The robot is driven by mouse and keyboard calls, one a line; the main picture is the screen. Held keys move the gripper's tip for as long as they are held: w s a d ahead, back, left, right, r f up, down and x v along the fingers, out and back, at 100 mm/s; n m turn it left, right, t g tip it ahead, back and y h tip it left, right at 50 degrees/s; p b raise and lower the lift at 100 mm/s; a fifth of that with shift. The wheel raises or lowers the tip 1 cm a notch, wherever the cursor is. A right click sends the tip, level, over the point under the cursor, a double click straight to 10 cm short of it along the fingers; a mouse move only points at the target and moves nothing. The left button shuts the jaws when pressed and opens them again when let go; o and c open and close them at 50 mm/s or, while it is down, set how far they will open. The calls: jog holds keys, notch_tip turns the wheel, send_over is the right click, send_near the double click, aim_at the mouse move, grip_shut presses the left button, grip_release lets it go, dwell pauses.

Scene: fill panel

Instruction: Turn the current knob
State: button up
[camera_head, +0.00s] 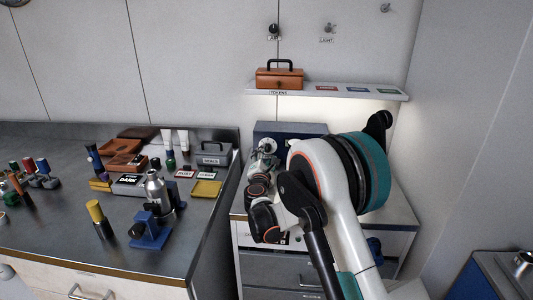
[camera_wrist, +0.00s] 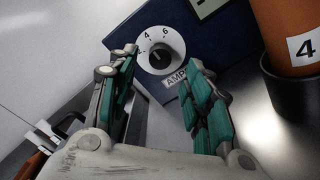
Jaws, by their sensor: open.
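The current knob (camera_wrist: 162,56) is a dark knob on a round white dial with the figures 4 and 6 showing, near the top middle of the wrist view. A label reading AMP (camera_wrist: 175,77) sits just below it. I see no contact with the knob. My arm partly hides the gripper in the head view.
An orange cylinder (camera_wrist: 285,35) marked 4 stands in a dark holder close right of the panel in the wrist view. A shelf (camera_head: 340,94) with a brown box (camera_head: 279,77) is above. The left bench (camera_head: 80,230) carries bottles, boxes and a blue clamp-like stand (camera_head: 150,230).

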jog(key=s, duration=0.6)
jog(key=shift+s, duration=0.35)
